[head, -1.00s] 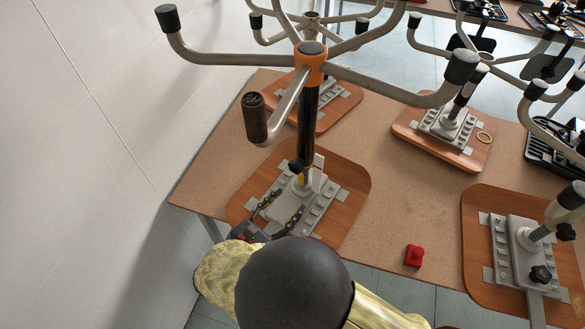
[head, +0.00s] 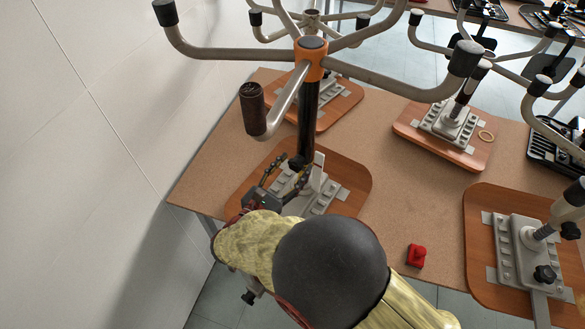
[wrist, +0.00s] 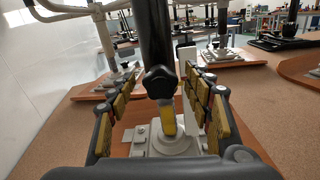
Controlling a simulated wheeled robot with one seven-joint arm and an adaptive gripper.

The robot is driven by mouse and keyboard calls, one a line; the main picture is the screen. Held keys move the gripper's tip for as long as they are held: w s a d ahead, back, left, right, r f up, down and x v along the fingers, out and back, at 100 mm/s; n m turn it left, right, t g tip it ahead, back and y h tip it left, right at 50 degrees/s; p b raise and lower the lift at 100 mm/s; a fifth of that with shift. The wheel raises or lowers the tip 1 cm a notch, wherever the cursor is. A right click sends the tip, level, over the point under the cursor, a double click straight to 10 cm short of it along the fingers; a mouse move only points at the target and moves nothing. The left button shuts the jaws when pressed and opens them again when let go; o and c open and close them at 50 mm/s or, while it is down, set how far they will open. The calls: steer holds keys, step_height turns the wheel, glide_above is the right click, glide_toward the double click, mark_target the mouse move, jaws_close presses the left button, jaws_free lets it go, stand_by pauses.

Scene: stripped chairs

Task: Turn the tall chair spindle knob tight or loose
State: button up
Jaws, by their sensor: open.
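The tall chair base stands upside down, its black spindle (head: 308,108) rising from a grey mechanism (head: 318,200) on a wooden seat board to an orange collar (head: 311,62). The black knob (head: 296,162) sits low on the spindle; in the wrist view the lobed knob (wrist: 160,82) faces me. My gripper (head: 288,169) is open at the knob's height, pointing at the spindle. In the wrist view the fingers of my gripper (wrist: 165,72) flank the knob with visible gaps on both sides. I cannot tell whether the tips reach past it. A yellow piece (wrist: 168,119) shows below the knob.
Curved legs of the chair base (head: 405,88) spread overhead, one with a brown cap (head: 253,108) hanging near my arm. A white wall (head: 90,150) is close on the left. A red block (head: 416,255) lies on the cork table (head: 400,205). Other stripped chairs stand behind and right.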

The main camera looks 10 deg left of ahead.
steer(key=c, duration=0.4)
steer(key=c, duration=0.7)
steer(key=shift+c, duration=0.3)
